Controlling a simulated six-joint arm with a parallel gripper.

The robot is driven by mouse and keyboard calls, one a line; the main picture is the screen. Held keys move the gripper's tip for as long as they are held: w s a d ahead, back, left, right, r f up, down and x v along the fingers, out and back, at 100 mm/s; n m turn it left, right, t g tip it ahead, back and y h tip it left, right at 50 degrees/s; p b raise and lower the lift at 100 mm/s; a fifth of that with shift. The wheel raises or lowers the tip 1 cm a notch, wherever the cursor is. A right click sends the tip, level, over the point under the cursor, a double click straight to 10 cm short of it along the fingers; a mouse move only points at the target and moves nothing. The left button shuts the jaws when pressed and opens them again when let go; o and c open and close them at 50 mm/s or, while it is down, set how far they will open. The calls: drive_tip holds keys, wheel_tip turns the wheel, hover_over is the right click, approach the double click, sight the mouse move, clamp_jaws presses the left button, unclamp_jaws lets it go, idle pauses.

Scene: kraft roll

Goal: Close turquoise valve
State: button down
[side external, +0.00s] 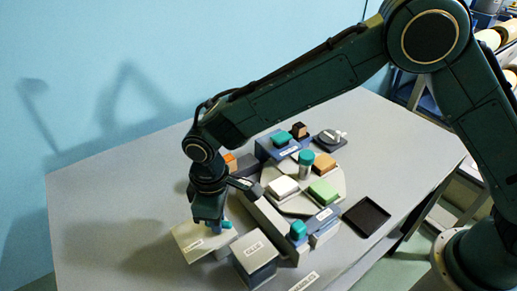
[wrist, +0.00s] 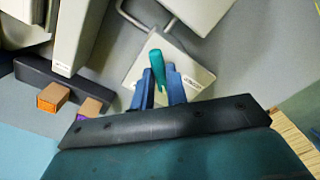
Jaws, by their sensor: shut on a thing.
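The turquoise valve handle (wrist: 157,61) stands out over a pale plate (wrist: 133,69) with a small label in the wrist view. My gripper (wrist: 161,82) is shut on the handle, with one blue finger on each side of it. In the side view my gripper (side external: 213,224) points down over the same pale plate (side external: 188,238) near the table's front left. Only a small turquoise bit of the handle (side external: 227,224) shows there beside the fingers. The gripper hides the rest, and the label is too small to read.
A pale labelled box (side external: 255,257) stands close to the right of the plate. A block with a turquoise knob (side external: 298,230), a round platform with several coloured blocks (side external: 335,176) and a black tray (side external: 366,216) lie farther right. The table's left part is clear.

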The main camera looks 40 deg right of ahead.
drive_tip(key=n, duration=0.4)
drive_tip(key=shift+n, duration=2.2)
drive_tip(key=c, duration=1.4)
unclamp_jaws()
wheel_tip(320, 180, up, 14)
